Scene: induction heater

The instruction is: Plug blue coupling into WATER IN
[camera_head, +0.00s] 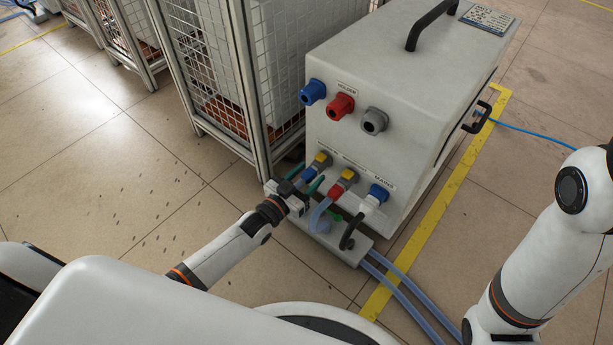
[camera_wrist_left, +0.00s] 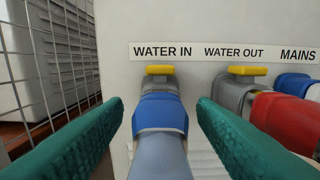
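The blue coupling (camera_wrist_left: 160,113) is at the grey WATER IN socket (camera_wrist_left: 161,83), under its yellow tab (camera_wrist_left: 160,70), in the left wrist view. It is in line with the socket and appears to meet it; how deep it sits I cannot tell. A pale blue hose (camera_wrist_left: 160,158) runs from it toward the camera. My left gripper (camera_wrist_left: 158,125) is open, its green fingers on either side of the coupling with gaps. In the head view, the left gripper (camera_head: 305,180) is at the machine's lower front, near the blue coupling (camera_head: 309,175). My right gripper is out of view.
A red coupling (camera_head: 335,194) is at WATER OUT, right of the blue one, with a blue MAINS plug (camera_head: 379,192) beyond. Below are a low tray with a black handle (camera_head: 348,232) and hoses (camera_head: 405,292). A mesh cage (camera_head: 220,80) stands close left.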

